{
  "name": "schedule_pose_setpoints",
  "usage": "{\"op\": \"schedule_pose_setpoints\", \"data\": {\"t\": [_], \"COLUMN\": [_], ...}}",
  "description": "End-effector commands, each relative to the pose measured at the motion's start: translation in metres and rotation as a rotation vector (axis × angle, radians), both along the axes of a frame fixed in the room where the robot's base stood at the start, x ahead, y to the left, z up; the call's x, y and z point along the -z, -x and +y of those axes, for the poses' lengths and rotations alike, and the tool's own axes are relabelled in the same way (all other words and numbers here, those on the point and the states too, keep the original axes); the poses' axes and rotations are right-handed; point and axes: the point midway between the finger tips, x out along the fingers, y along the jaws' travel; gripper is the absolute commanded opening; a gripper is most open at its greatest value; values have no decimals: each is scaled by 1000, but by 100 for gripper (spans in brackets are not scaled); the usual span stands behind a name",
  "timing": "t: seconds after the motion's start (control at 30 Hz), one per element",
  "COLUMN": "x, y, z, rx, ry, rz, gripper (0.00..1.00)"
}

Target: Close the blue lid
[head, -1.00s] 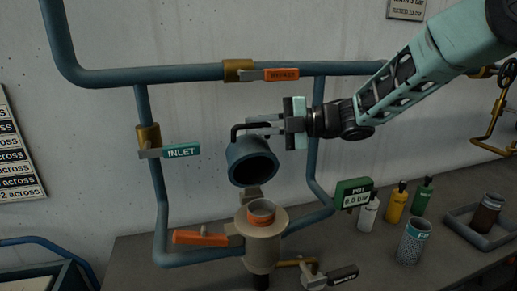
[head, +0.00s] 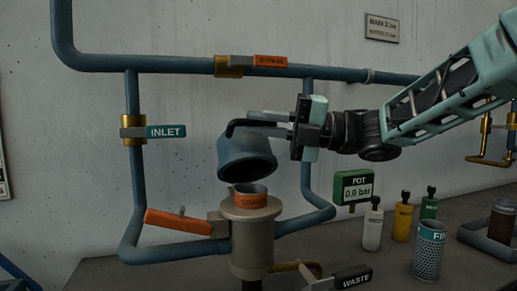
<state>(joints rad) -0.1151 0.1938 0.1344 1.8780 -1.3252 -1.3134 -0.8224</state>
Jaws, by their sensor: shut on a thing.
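The blue lid (head: 246,160) is a dark blue cap with a black bent handle (head: 238,124) on top. It hangs tilted just above the open mouth of the beige pot (head: 252,234), its lower rim close to the orange-banded collar (head: 251,196). I cannot tell whether the rim touches the collar. My gripper (head: 268,122) comes in from the right and is shut on the lid's handle. The far side of the lid and its hinge are hidden.
An orange lever (head: 178,222) sticks out left of the pot. The INLET valve (head: 133,131) and BYPASS valve (head: 229,66) sit on blue pipes around it. A green gauge (head: 353,187), several bottles and a perforated cylinder (head: 429,250) stand to the right. The WASTE valve (head: 318,283) is in front.

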Motion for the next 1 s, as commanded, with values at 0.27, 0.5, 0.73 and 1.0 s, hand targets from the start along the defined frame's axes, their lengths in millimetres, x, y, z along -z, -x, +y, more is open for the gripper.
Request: {"op": "schedule_pose_setpoints", "data": {"t": [0.27, 0.5, 0.73, 1.0], "x": [31, 49, 68, 91], "y": [20, 36, 49, 60], "z": [-7, -12, -15, -19], "rx": [3, 2, 2, 3], "ry": [-41, -76, -110, -148], "rz": [-143, -266, -382, -513], "gripper": [0, 0, 0, 0]}}
